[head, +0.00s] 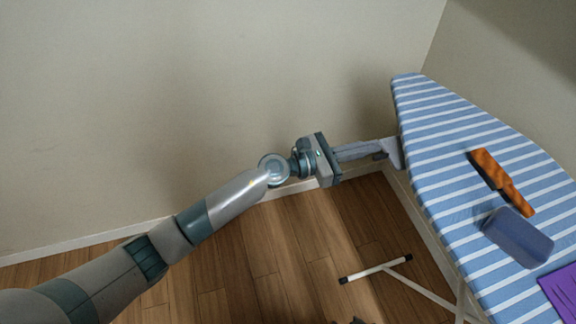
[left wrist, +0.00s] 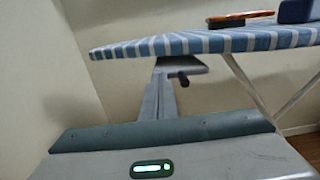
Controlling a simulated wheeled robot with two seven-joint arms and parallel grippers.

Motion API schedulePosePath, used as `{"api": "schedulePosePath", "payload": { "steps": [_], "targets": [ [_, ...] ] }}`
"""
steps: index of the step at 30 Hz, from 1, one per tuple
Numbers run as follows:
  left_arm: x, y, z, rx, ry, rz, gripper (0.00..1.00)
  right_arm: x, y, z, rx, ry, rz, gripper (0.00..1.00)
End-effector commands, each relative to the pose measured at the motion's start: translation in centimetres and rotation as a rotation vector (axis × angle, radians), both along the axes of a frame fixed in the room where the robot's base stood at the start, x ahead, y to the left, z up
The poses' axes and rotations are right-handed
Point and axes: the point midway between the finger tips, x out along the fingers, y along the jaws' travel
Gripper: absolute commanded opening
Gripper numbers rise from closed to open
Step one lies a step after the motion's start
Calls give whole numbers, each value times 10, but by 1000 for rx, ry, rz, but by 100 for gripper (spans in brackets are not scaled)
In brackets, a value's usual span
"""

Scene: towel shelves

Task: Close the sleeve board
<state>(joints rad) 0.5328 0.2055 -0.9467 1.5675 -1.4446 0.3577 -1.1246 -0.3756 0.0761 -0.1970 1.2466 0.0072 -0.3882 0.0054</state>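The sleeve board looks to be the small pale grey piece (head: 393,153) at the left edge of the ironing board (head: 425,118) in the head view. In the left wrist view a grey piece (left wrist: 188,65) sits just under the striped board, with a dark knob (left wrist: 181,78) below it. My left gripper (head: 384,147) reaches in from the left with its fingers together. Its fingertips are at the grey piece; in the left wrist view the fingers (left wrist: 160,82) rise to its underside. I cannot tell whether they touch it. My right gripper is not in view.
An orange-brown brush-like object (head: 502,182) and a blue-grey block (head: 517,237) lie on the striped board. A purple item (head: 562,290) is at the right edge. White legs (head: 420,289) stand on the wooden floor. A bare wall (head: 200,90) is behind.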

Motion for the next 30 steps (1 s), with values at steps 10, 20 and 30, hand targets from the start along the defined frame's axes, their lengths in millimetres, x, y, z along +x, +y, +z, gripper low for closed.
{"api": "schedulePosePath", "payload": {
  "steps": [10, 20, 30],
  "targets": [
    [19, -60, -1, 0, 0, 0, 0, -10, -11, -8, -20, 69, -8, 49],
    [22, -66, 1, -2, -1, 1, 0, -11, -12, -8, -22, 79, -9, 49],
    [24, -63, 2, -5, -3, 3, 0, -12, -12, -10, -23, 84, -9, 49]
  ]
}}
